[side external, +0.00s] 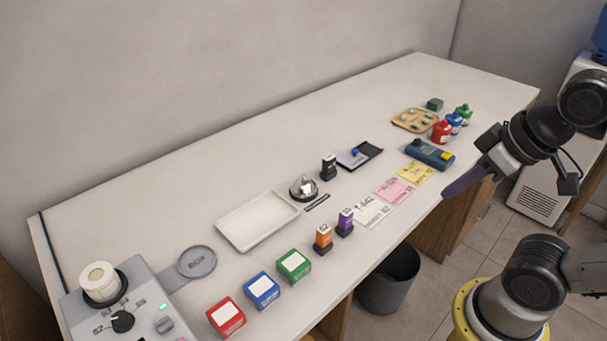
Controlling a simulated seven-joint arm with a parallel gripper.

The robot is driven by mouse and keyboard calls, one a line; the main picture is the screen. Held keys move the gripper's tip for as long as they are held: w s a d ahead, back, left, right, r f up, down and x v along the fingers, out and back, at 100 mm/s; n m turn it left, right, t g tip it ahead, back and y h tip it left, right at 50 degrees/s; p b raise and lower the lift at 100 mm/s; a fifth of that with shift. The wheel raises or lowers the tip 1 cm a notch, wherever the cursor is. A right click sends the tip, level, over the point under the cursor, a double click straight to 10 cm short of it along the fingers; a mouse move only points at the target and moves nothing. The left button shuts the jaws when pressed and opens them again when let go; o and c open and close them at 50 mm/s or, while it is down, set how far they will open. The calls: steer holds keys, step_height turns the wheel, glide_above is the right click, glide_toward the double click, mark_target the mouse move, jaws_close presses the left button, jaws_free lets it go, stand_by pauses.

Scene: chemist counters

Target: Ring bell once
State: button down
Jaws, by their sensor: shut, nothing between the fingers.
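The bell (304,187) looks like a small silvery dome on a dark round base. It stands on the white counter, just right of a white tray. My gripper (450,193) is at the right, by the counter's front edge, well apart from the bell. Its dark purple fingers point down and left, are shut, and hold nothing.
Near the bell are a white tray (258,219), a small black bottle (328,167) and a dark slim item (317,202). Orange (323,239) and purple (345,222) items, paper slips (394,190) and a blue device (429,154) lie toward my gripper.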

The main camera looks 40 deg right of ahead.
steer(key=w+d+r+n+t+h, duration=0.15)
steer(key=w+r+t, duration=0.25)
steer(key=w+r, duration=0.45)
steer(key=w+d+r+n+t+h, duration=0.1)
steer(key=w+d+r+n+t, duration=0.25)
steer(key=w, duration=0.85)
steer(key=n+g+y, duration=0.4)
steer(key=n+y, duration=0.1)
steer(key=n, duration=0.1)
glide_above(304, 177)
step_height(304, 177, down, 16)
steer(key=shift+s+d+f+h, duration=0.1)
steer(key=shift+s+d+h, duration=0.2)
steer(key=shift+d, duration=0.15)
steer(key=shift+f, duration=4.4)
